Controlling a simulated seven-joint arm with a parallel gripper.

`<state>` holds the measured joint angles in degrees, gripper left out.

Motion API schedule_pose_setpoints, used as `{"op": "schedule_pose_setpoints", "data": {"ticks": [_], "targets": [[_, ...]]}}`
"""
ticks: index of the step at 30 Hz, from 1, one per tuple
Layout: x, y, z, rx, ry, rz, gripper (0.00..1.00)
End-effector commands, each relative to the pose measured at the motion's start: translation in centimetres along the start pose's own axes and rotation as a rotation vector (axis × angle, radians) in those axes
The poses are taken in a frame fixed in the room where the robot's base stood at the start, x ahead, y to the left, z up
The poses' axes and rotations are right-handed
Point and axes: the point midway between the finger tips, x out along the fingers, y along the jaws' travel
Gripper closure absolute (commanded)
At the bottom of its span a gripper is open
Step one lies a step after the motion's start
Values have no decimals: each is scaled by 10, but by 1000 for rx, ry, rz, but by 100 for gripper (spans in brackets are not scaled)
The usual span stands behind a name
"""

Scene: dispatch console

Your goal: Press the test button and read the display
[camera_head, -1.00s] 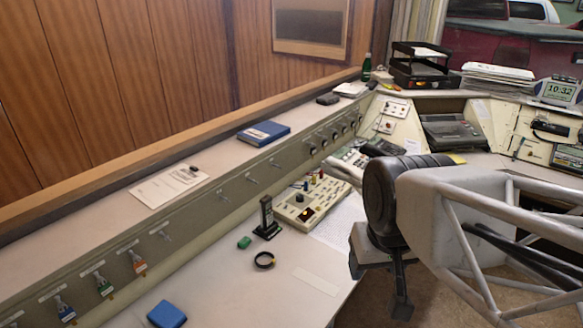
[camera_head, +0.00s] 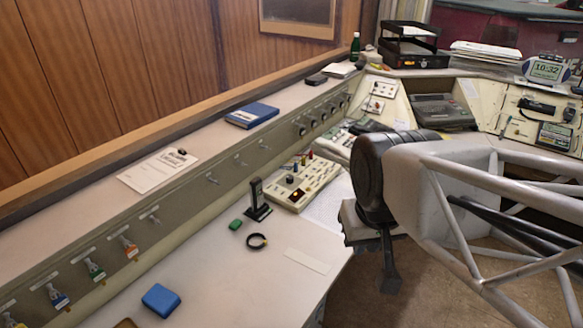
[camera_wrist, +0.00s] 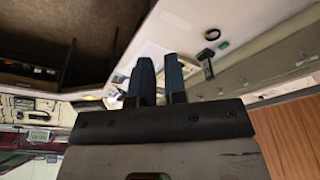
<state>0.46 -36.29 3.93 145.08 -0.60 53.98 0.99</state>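A cream control box (camera_head: 310,182) with several small buttons, coloured knobs and a small dark display window (camera_head: 297,194) lies on the left desk. An orange glow shows at that window; no reading is legible. I cannot tell which button is the test button. My gripper (camera_head: 389,284) hangs to the right of the box, past the desk edge, apart from it. In the wrist view my gripper (camera_wrist: 158,68) shows two dark fingers with a gap between them and nothing held.
A black upright handset stand (camera_head: 257,198), a green block (camera_head: 236,225), a black ring (camera_head: 257,241) and a blue box (camera_head: 160,300) are on the desk near the control box. A ledge with switches runs behind. A clock (camera_head: 546,69) reading 10:32 stands at right.

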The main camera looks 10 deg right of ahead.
Motion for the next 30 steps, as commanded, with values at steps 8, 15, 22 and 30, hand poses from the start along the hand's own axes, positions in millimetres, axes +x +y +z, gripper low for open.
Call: {"op": "schedule_pose_setpoints", "data": {"ticks": [8,15,22,30], "targets": [[0,0,0,0,0,0,100],[0,0,0,0,0,0,100],[0,0,0,0,0,0,100],[0,0,0,0,0,0,100]]}}
